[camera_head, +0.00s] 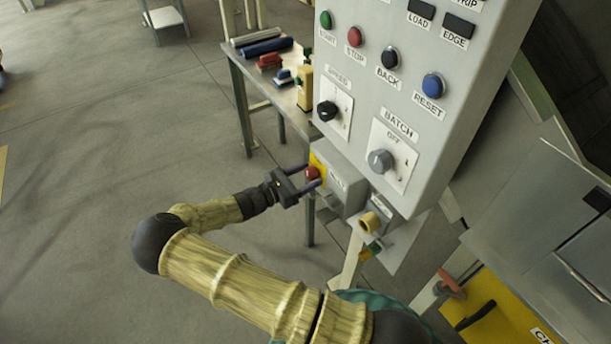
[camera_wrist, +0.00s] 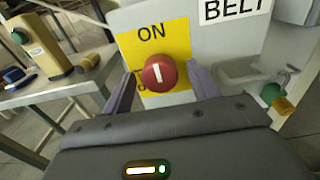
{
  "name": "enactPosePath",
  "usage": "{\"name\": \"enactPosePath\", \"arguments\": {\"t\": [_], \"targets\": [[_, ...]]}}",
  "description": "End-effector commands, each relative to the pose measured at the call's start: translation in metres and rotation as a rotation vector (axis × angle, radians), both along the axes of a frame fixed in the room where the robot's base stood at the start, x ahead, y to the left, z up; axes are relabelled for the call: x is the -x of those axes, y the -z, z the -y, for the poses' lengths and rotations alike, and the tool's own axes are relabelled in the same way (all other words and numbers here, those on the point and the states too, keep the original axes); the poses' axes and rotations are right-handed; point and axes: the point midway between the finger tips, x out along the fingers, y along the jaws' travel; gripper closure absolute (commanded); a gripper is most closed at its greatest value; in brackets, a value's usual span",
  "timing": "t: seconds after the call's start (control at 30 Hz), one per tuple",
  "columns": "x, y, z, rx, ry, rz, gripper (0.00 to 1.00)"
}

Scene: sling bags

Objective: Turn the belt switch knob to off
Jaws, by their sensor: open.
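The belt switch knob (camera_wrist: 158,74) is red and round with a white bar across its face. It sits on a yellow plate (camera_wrist: 181,38) marked ON at the top, with lower lettering mostly hidden behind the knob and a finger. The white bar stands nearly upright, toward ON. A BELT label (camera_wrist: 233,8) is to the right of the plate. In the head view the knob (camera_head: 313,173) is on a small grey box (camera_head: 345,180) below the main panel. My gripper (camera_head: 308,181) is open, with one finger on each side of the knob; I cannot tell whether they touch it.
The main panel (camera_head: 440,110) above holds several buttons plus SPEED (camera_head: 327,110) and BATCH (camera_head: 380,161) knobs. A yellowish round fitting (camera_head: 371,222) projects below right. A table (camera_head: 262,75) with small tools stands behind. Open floor lies to the left.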

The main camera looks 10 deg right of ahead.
Motion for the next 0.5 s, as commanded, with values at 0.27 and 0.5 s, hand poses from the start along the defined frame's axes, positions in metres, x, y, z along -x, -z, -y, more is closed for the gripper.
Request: {"name": "enactPosePath", "arguments": {"t": [0.27, 0.5], "targets": [[0.0001, -0.0001, -0.0005, 0.000, 0.000, 0.001, 0.80], [-0.0001, -0.0005, -0.0008, 0.002, 0.000, -0.005, 0.86]]}}
